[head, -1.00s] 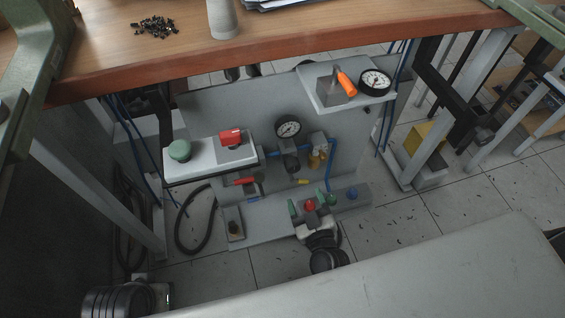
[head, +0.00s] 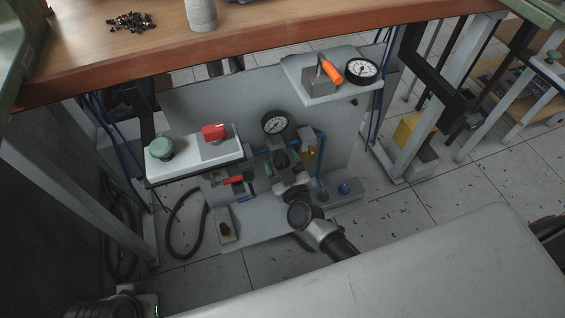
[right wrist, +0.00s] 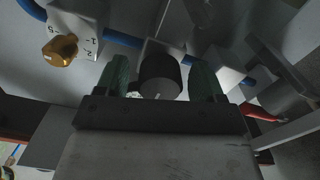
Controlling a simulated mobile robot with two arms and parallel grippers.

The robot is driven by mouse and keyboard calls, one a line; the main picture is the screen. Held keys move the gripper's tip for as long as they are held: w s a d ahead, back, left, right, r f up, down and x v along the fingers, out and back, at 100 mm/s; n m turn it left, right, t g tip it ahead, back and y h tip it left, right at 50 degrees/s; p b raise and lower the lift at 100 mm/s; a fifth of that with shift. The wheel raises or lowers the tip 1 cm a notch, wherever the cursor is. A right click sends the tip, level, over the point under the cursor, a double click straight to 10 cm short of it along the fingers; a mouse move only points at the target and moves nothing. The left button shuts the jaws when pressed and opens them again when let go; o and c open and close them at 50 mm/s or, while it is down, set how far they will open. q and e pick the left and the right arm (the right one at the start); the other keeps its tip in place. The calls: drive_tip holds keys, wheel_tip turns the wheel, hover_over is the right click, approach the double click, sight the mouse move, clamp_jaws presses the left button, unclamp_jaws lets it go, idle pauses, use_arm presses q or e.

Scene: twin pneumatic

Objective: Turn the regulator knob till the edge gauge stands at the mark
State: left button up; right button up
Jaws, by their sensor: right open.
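The black regulator knob (right wrist: 160,75) shows in the right wrist view between the two green fingers of my right gripper (right wrist: 161,84), with a gap on each side. The gripper is open around it. In the head view my right gripper (head: 283,164) is at the panel, below the round panel gauge (head: 275,122), and its wrist hides much of the regulator. Another round gauge (head: 361,70) with a white face stands at the edge of the upper right shelf. The needles and any mark are too small to read.
A white box (head: 190,165) with a green button and a red switch juts out at left. A brass knob (right wrist: 60,50) with a number scale is close to the gripper. An orange-handled tool (head: 332,73) is on the upper shelf. The wooden bench (head: 260,28) overhangs the panel.

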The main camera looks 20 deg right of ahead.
drive_tip(key=c, duration=0.9)
drive_tip(key=shift+c, duration=0.2)
drive_tip(key=shift+m, duration=0.3)
